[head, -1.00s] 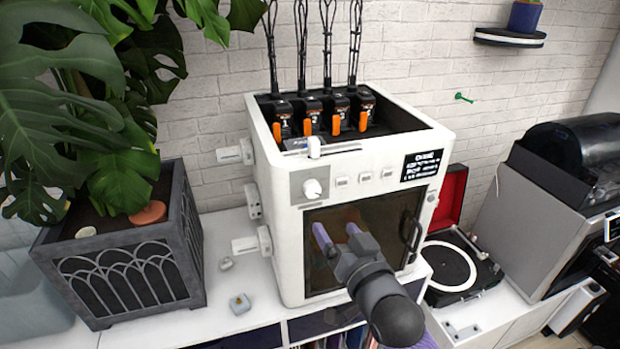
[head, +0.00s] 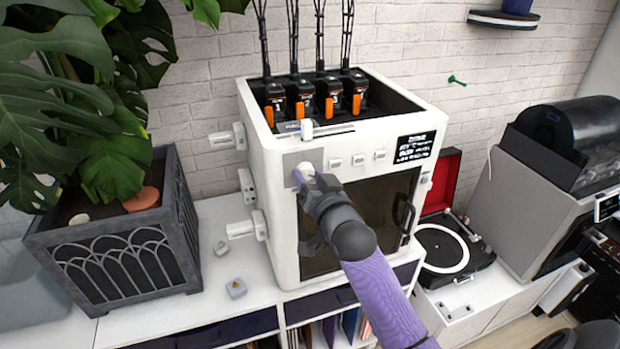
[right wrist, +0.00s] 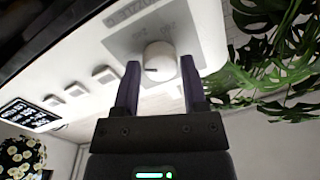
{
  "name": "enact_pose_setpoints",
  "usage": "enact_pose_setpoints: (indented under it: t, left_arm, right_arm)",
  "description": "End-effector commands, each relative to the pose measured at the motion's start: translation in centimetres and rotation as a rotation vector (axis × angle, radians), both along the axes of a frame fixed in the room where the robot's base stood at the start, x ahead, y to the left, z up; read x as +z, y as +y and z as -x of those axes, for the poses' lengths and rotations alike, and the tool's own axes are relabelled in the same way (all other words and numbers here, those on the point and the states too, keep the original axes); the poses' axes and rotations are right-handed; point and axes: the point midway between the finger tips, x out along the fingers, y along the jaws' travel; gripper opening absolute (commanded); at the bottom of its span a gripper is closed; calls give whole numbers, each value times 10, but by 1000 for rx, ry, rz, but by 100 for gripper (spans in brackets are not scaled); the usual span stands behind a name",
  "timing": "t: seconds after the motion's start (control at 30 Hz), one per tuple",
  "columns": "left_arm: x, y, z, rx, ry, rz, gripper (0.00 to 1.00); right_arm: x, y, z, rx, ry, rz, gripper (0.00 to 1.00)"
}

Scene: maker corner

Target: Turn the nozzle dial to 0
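The nozzle dial (head: 307,169) is a round white knob on a grey plate at the upper left of the white machine's front. My right gripper (head: 312,178) is at the dial and partly covers it in the head view. In the right wrist view, the dial (right wrist: 159,57) sits between the tips of my right gripper (right wrist: 160,68), whose purple fingers are spread to either side. A small gap seems to show on each side of the knob. My left gripper is not in view.
Several white buttons (head: 358,159) and a small black display (head: 415,147) lie right of the dial. A dark door (head: 375,215) is below. A planter (head: 120,255) stands left, a record player (head: 447,250) right. Small items lie on the white cabinet top.

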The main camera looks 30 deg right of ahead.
Motion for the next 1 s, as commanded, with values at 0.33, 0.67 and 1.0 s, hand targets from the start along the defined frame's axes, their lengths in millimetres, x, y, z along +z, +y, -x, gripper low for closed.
enact_pose_setpoints:
  t: [0.33, 0.67, 1.0]
  left_arm:
    - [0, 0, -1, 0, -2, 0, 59]
    - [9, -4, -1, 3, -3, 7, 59]
    - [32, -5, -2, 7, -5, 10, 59]
  right_arm:
    - [0, 0, 0, 0, 0, 0, 0]
    - [2, 0, 0, 1, 20, 77, 0]
    - [3, 0, 0, 2, 87, 353, 0]
